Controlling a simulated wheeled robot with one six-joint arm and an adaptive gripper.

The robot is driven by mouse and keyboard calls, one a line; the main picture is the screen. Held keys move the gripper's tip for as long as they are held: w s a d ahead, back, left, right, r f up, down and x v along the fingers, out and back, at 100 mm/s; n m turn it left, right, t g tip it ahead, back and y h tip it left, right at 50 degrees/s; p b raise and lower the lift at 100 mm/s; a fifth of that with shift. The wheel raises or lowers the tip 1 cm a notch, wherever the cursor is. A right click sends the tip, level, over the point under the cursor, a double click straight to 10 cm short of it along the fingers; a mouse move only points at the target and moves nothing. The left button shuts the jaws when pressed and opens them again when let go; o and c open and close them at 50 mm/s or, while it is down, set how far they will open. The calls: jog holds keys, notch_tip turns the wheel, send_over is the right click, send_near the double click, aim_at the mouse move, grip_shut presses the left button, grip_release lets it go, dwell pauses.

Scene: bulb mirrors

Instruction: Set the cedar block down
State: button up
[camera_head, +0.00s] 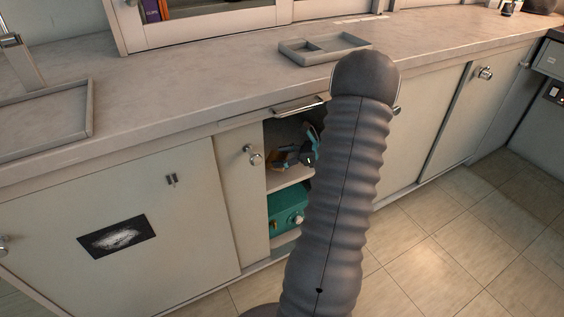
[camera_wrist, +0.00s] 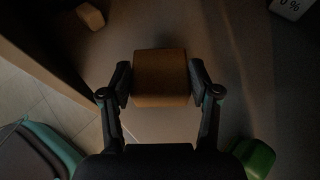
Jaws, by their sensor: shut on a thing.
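The cedar block (camera_wrist: 160,78) is a brown, squared piece in the middle of the wrist view. My gripper (camera_wrist: 160,84) is shut on it, with one finger pressed to each side. A dark grey surface lies beyond the block; I cannot tell whether the block touches it. In the head view my arm crosses the front of an open cabinet (camera_head: 290,184). Dark, teal and brown shapes show inside on its upper shelf, partly behind my arm. I cannot tell there which is my gripper and which is the block.
In the wrist view a tan piece (camera_wrist: 90,17) lies at upper left, a green object (camera_wrist: 255,157) at lower right, and a white label (camera_wrist: 291,8) at upper right. A teal box (camera_head: 287,207) stands in the lower compartment. A divided tray (camera_head: 345,42) sits on the counter (camera_head: 190,72).

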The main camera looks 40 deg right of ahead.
jog(key=shift+f, duration=1.1)
jog(key=shift+f, duration=0.15)
jog(key=o, duration=1.2)
jog(key=shift+r, duration=0.2)
jog(key=v, duration=1.2)
jog(key=shift+f, duration=0.1)
